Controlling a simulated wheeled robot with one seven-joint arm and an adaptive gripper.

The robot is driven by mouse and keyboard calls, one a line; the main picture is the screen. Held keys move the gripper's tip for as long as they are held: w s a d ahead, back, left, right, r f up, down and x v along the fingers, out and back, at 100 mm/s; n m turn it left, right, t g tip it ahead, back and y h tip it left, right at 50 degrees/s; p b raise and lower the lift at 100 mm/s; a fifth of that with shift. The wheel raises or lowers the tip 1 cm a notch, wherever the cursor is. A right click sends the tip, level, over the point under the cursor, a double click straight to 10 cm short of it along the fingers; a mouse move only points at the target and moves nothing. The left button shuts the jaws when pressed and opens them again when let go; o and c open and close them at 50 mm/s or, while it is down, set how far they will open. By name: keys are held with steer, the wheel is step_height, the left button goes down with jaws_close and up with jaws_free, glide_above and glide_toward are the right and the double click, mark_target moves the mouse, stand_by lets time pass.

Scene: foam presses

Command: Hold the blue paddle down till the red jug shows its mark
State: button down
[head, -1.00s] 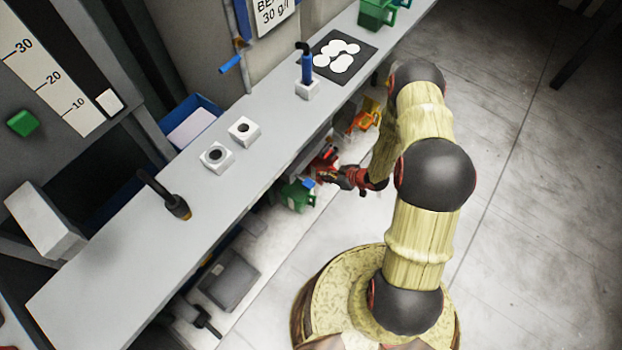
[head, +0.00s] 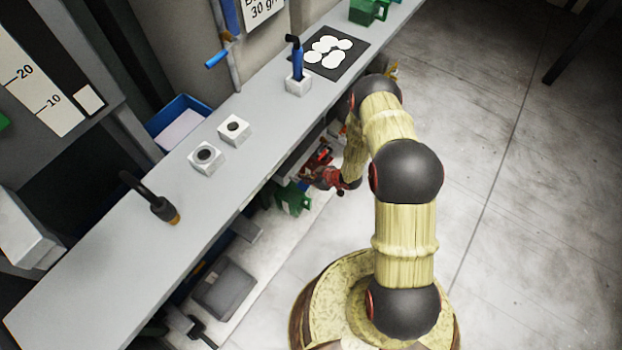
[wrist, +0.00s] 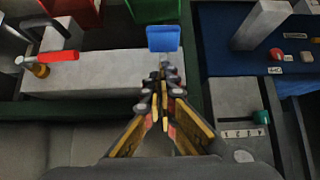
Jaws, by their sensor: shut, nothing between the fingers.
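A flat blue paddle (wrist: 163,38) is upright just past my fingertips in the wrist view, above a pale grey block. My gripper (wrist: 162,72) is shut and empty, pointing at it. Whether the fingertips touch the paddle I cannot tell. In the head view my gripper (head: 325,178) is low beside the bench's front edge, by the under-bench shelf. A red open container (wrist: 78,10), perhaps the red jug, is cut off at the top left of the wrist view. No mark on it can be read.
A red-handled lever (wrist: 58,57) is left of the paddle; a green container (wrist: 152,8) is behind it. A green jug (head: 292,198) is near my gripper under the bench (head: 100,255). Open floor (head: 530,200) lies to the right.

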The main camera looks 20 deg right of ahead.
mark_target(306, 185)
steer(key=shift+f+b, duration=0.4)
steer(key=shift+f, duration=0.9)
step_height(306, 185, down, 3)
steer(key=shift+r+b, duration=0.1)
steer(key=shift+b, duration=0.75)
steer(key=shift+s, duration=0.15)
stand_by(1.2)
stand_by(0.4)
